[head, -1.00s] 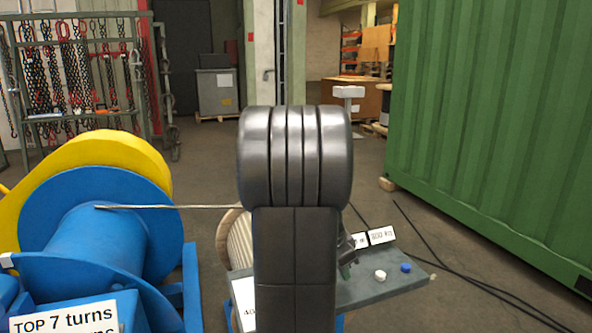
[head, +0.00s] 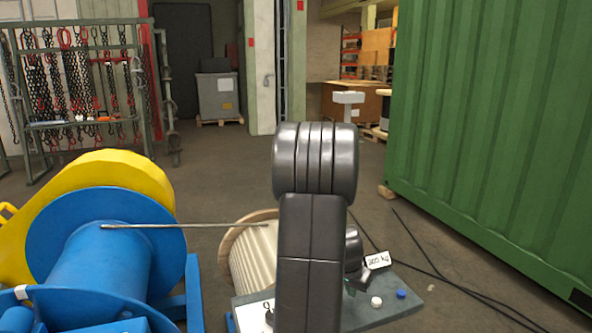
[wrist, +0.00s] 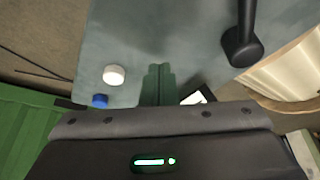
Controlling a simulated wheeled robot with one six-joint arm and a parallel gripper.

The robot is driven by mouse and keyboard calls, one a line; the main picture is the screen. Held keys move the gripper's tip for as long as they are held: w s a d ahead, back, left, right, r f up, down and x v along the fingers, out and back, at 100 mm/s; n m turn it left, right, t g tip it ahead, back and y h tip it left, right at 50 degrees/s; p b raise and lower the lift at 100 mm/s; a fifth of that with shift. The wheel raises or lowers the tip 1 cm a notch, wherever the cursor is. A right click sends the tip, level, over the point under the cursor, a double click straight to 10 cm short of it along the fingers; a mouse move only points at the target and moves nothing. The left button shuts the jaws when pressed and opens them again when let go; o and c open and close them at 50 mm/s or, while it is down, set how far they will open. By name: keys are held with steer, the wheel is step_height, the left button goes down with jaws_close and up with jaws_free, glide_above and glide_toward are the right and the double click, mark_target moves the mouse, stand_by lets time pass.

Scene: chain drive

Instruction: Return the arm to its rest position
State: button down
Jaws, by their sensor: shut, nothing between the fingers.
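My dark grey arm stands in the middle of the head view and hides part of the grey bench top (head: 385,312). In the wrist view my gripper (wrist: 158,72) shows two green-grey fingers pressed together, with nothing between them. It is over the bench top (wrist: 185,30). A white button (wrist: 114,75) and a blue button (wrist: 100,101) are to the left of the fingers. A black lever (wrist: 243,45) is to their right.
A blue winch drum (head: 95,265) with a yellow guard (head: 110,172) stands at left. A rope (head: 185,226) runs from it to a pale reel (head: 250,262). A green container (head: 490,130) bounds the right. Cables (head: 430,260) lie on the floor. A chain rack (head: 80,90) stands back left.

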steer(key=shift+w+d+r+n+p, duration=0.2)
steer(key=shift+w+n+p, duration=0.35)
steer(key=shift+p, duration=0.95)
steer(key=shift+d+f+n+y+p, duration=0.1)
steer(key=shift+n+y+p, duration=0.2)
steer(key=shift+p, duration=0.1)
steer(key=shift+w+f, duration=0.1)
steer(key=shift+w, duration=0.05)
